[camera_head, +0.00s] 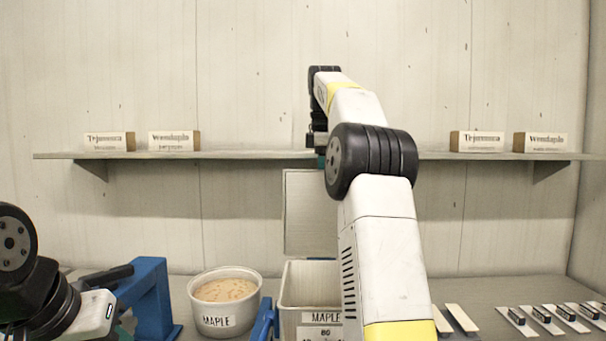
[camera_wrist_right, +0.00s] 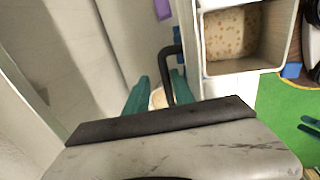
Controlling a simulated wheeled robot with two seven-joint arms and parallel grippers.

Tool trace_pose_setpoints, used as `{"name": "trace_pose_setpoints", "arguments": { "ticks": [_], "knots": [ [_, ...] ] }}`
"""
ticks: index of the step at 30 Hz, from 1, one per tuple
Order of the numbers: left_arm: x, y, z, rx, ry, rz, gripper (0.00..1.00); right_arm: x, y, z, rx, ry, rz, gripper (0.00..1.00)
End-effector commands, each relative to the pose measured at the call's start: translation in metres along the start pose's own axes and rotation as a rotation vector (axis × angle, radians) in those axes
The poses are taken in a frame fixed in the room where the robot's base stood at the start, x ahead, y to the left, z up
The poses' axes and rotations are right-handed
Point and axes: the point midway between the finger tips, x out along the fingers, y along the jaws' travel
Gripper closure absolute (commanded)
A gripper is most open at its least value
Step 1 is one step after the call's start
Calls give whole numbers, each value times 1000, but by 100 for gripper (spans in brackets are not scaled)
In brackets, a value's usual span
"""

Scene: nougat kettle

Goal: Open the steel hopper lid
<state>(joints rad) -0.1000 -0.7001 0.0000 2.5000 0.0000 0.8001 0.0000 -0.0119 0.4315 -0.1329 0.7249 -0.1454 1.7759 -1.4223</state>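The steel hopper (camera_head: 308,318) is a pale open box with a MAPLE label, in the lower middle of the head view. Its lid (camera_head: 308,215) stands upright behind the opening. The right wrist view looks into the hopper (camera_wrist_right: 283,50), with speckled tan contents inside. My right gripper (camera_wrist_right: 158,95) has its teal fingers apart, with the dark bent lid handle (camera_wrist_right: 167,65) between or just beside them. In the head view my right arm hides part of the hopper and lid. My left gripper (camera_head: 125,325) is at lower left, mostly hidden behind its wrist.
A blue stand (camera_head: 152,298) with a black lever is further left. Several dark-handled pale pieces (camera_head: 517,320) lie at right. A shelf (camera_head: 250,155) with label blocks runs along the wall.

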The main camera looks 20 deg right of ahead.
Motion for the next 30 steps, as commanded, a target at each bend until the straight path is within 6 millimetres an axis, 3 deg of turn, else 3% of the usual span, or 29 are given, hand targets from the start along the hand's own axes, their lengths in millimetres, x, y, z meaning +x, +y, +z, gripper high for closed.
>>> {"name": "trace_pose_setpoints", "arguments": {
  "ticks": [10,20,30],
  "knots": [
    [0,0,0,0,0,0,64,-24,7,0,2,1,10,67],
    [0,0,0,0,0,0,64,-35,7,0,1,3,11,67],
    [0,0,0,0,0,0,64,-42,-9,-2,0,3,8,67]
  ]
}}
